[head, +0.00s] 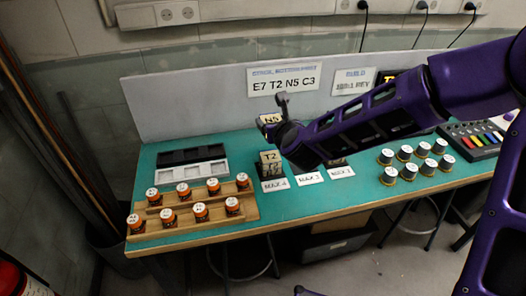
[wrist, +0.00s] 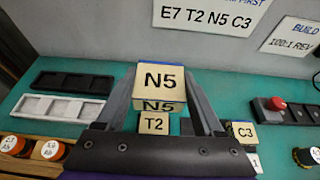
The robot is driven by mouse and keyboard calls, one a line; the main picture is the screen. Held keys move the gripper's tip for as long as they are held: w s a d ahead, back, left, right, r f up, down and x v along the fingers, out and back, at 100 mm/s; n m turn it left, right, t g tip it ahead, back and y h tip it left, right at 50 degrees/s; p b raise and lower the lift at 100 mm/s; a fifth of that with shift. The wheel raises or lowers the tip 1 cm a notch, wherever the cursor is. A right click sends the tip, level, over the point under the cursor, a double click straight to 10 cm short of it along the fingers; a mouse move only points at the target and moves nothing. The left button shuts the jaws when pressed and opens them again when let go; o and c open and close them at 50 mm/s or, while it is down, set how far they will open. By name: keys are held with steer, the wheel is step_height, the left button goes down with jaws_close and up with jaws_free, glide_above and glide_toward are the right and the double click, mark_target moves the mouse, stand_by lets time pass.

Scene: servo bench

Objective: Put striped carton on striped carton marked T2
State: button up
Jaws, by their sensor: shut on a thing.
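The carton marked N5 (wrist: 160,78) is pale with a dark label, and it also shows in the head view (head: 269,119). My gripper (wrist: 160,92) is shut on it, one finger at each side. In the head view my gripper (head: 272,121) holds it above the carton marked T2 (head: 270,156), with a clear gap between them. The T2 carton also shows just below N5 in the wrist view (wrist: 153,124). It sits on top of a stack at the bench's back, whose lower part is dark and hard to read. Stripes are too small to make out.
A carton marked C3 (wrist: 242,131) stands right of the stack in the wrist view. Black and white trays (head: 190,173) lie to the left. A wooden rack (head: 190,213) holds several orange pots. Several white-topped pots (head: 405,153) stand at right. A sign (head: 284,80) reads E7 T2 N5 C3.

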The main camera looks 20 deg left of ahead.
glide_above(271, 157)
step_height(271, 157, down, 5)
steer(key=shift+s+f+b, duration=0.1)
steer(key=shift+f+b, duration=0.1)
steer(key=shift+b, duration=0.25)
steer(key=shift+f, duration=2.2)
steer(key=shift+b, duration=0.3)
steer(key=shift+f+b, duration=0.3)
steer(key=o, duration=1.4)
steer(key=shift+r, duration=0.1)
steer(key=shift+r, duration=0.1)
